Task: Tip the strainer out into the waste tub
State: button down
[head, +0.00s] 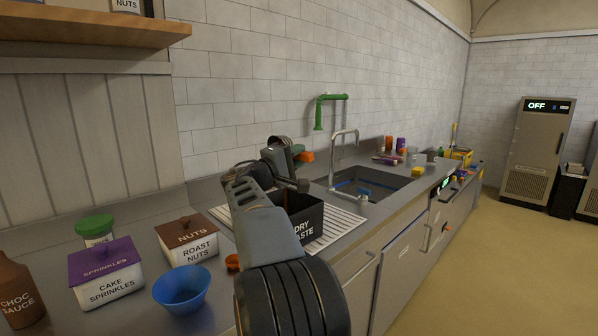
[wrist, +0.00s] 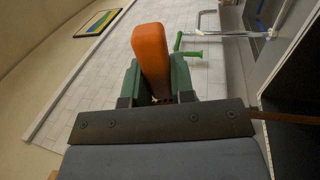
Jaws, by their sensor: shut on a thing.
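My gripper (wrist: 163,85) has green fingers shut on an orange handle (wrist: 151,52), taken to be the strainer's. In the head view the orange handle (head: 306,156) pokes out beyond the gripper (head: 297,150), above the counter and behind the waste tub. The strainer's bowl cannot be made out in either view, so its tilt and contents cannot be told. The black waste tub (head: 304,228), lettered "DRY WASTE", stands on the ribbed drainboard; my arm hides its left part and much of its opening.
The sink (head: 375,184) with its tap (head: 345,150) lies right of the tub. A blue bowl (head: 181,290), a roast nuts box (head: 188,243), a cake sprinkles box (head: 105,276) and a small orange item (head: 233,262) stand left. A green pipe (head: 318,112) juts from the wall.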

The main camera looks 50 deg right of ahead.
jog(key=shift+a+f+h+b, duration=0.25)
jog(key=shift+h+b, duration=0.55)
jog(key=shift+b, duration=1.05)
jog(key=shift+a+f+h+b, duration=0.15)
jog(key=shift+h+b, duration=0.65)
jog(key=shift+b, duration=1)
jog(key=shift+a+r, duration=0.1)
jog(key=shift+r+h+b, duration=0.2)
jog(key=shift+h+b, duration=0.2)
jog(key=shift+b, duration=0.3)
jog(key=shift+w+a, duration=0.15)
